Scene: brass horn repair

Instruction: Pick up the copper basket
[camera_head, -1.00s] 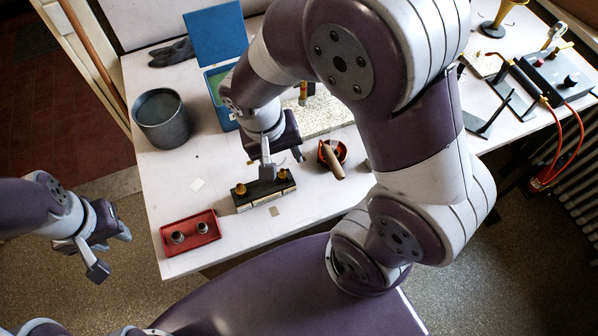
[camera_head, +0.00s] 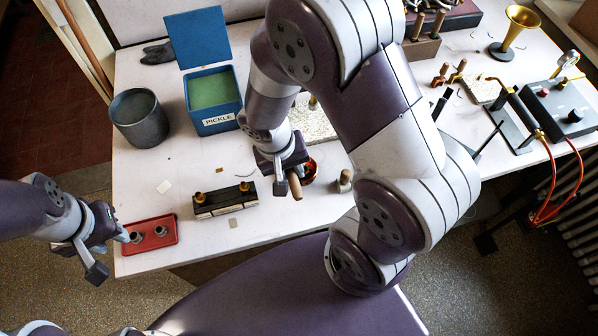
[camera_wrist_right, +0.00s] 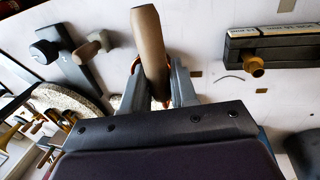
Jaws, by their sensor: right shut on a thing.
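The copper basket (camera_head: 310,172) sits on the white bench in the head view, mostly hidden by my right gripper (camera_head: 284,176). Its brown wooden handle (camera_head: 295,186) sticks out toward the bench's front edge. In the wrist view the handle (camera_wrist_right: 149,40) stands between the two fingers of my right gripper (camera_wrist_right: 157,80), which is shut on it. The bowl is almost wholly hidden there. I cannot tell whether the basket touches the bench. My left gripper (camera_head: 108,252) is open and empty, in front of the bench's left corner by the red tray.
A red tray (camera_head: 158,245) with two small cups and a dark block (camera_head: 222,201) with brass knobs lie left of the basket. The green-filled PICKLE box (camera_head: 212,115) and a grey pot (camera_head: 139,118) stand behind. A small grey-and-tan piece (camera_head: 344,181) stands close right.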

